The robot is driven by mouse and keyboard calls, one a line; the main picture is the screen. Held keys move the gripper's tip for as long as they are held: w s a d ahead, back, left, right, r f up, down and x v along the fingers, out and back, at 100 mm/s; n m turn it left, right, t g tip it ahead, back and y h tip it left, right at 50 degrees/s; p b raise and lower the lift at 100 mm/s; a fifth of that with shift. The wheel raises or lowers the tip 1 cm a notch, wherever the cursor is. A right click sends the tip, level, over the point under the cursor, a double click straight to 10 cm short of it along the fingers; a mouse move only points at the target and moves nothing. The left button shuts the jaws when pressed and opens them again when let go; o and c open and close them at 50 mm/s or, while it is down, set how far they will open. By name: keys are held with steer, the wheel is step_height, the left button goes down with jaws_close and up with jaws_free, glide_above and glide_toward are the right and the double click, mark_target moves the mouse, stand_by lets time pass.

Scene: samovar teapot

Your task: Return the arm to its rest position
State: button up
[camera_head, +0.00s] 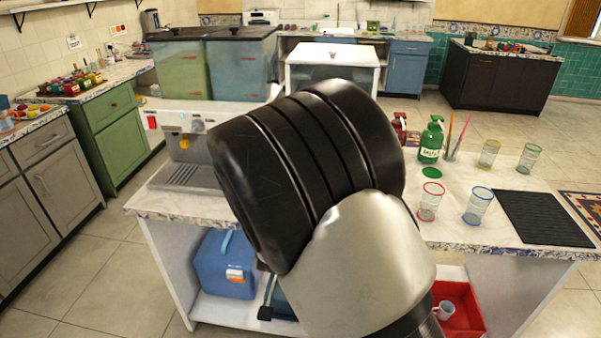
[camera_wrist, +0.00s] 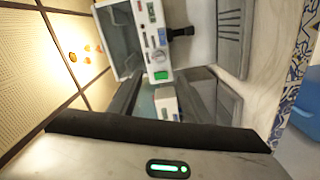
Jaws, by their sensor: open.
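My arm fills the middle of the head view, with its large black and silver links bent over the front counter (camera_head: 160,203).
A coffee machine (camera_head: 187,145) stands left of my arm. Right of it are green bottle (camera_head: 431,140), red-rimmed glass (camera_head: 429,203), blue-rimmed glass (camera_head: 478,207) and black mat (camera_head: 541,217). Below are blue box (camera_head: 225,265) and red crate (camera_head: 468,318). Floor at left is clear.

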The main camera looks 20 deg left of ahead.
stand_by(0.3)
steer(key=s+d+r+m+g+p, duration=0.1)
steer(key=d+r+m+g+p, duration=0.25)
steer(key=d+r, duration=0.45)
steer(key=s+d+r+m+g+p, duration=0.1)
steer(key=d+r+m+g+p, duration=0.15)
steer(key=d+r+m, duration=0.55)
steer(key=s+d+r+m+g+h+p, duration=0.2)
steer(key=s+d+m+g+h+p, duration=0.2)
steer(key=s+d, duration=1.9)
steer(key=shift+s+d+r+m+g, duration=0.2)
steer(key=shift+s+m+g, duration=0.45)
steer(key=shift+s+g, duration=0.3)
steer(key=shift+a, duration=0.1)
steer(key=shift+c, duration=0.2)
